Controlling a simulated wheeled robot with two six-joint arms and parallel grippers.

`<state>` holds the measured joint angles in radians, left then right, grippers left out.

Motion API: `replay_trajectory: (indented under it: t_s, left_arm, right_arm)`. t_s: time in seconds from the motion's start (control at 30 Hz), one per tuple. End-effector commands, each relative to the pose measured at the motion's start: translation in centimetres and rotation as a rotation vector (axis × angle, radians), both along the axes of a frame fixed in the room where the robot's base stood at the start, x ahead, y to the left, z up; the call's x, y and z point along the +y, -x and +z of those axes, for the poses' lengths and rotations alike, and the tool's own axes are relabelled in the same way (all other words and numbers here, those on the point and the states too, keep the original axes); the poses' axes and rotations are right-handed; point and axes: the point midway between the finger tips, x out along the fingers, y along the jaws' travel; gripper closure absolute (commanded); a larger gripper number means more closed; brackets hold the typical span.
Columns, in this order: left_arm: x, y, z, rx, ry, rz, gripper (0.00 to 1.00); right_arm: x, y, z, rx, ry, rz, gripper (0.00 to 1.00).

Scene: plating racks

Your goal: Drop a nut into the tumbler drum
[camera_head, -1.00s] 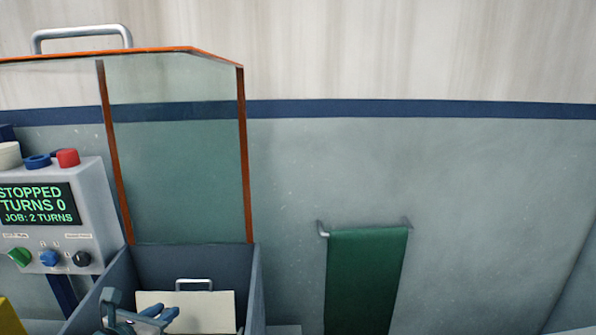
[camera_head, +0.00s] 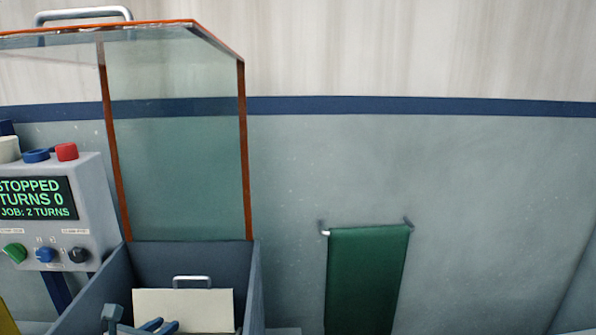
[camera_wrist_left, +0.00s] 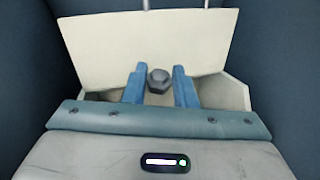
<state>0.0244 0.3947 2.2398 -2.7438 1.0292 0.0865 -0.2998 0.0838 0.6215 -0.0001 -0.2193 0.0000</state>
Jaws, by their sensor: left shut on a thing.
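A grey hexagonal nut (camera_wrist_left: 158,80) sits between the two blue fingers of my left gripper (camera_wrist_left: 159,74) in the left wrist view. The gripper is shut on it. The cream tumbler drum (camera_wrist_left: 236,94) lies beyond and below the fingers, with a cream hatch panel (camera_wrist_left: 90,42) standing up behind them. In the head view, the tips of my left gripper (camera_head: 158,325) show at the bottom edge, in front of the cream panel (camera_head: 210,308). The nut cannot be made out there, and the drum's body is hidden. My right gripper is not in view.
Dark blue-grey housing walls (camera_head: 257,290) enclose the drum. An orange-edged clear cover (camera_head: 180,150) stands raised above. A control box (camera_head: 95,215) at left reads "STOPPED, TURNS 0, JOB: 2 TURNS". A green towel (camera_head: 366,280) hangs on the wall at right.

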Motion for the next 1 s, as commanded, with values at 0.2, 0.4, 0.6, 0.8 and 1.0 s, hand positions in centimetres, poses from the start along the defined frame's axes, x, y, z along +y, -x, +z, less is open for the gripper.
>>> replay_trajectory:
  t_s: [0.2,0.4,0.6,0.8,1.0]
  left_arm:
    - [0.0,0.0,0.1,-0.001,0.0,0.0,0.5]
    - [0.0,0.0,0.0,0.0,0.0,0.0,0.5]
    - [0.3,0.8,0.3,-0.002,-0.004,-0.001,0.5]
    - [0.8,3.2,1.1,-0.002,-0.009,-0.002,0.5]
    - [1.2,5.5,2.1,-0.001,-0.008,-0.001,0.5]
  right_arm:
    - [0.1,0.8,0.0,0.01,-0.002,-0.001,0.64]
    - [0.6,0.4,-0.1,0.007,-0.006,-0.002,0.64]
    - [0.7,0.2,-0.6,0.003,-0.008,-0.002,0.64]
    - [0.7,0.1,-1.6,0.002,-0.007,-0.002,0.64]
    - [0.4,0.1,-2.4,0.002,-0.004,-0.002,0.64]
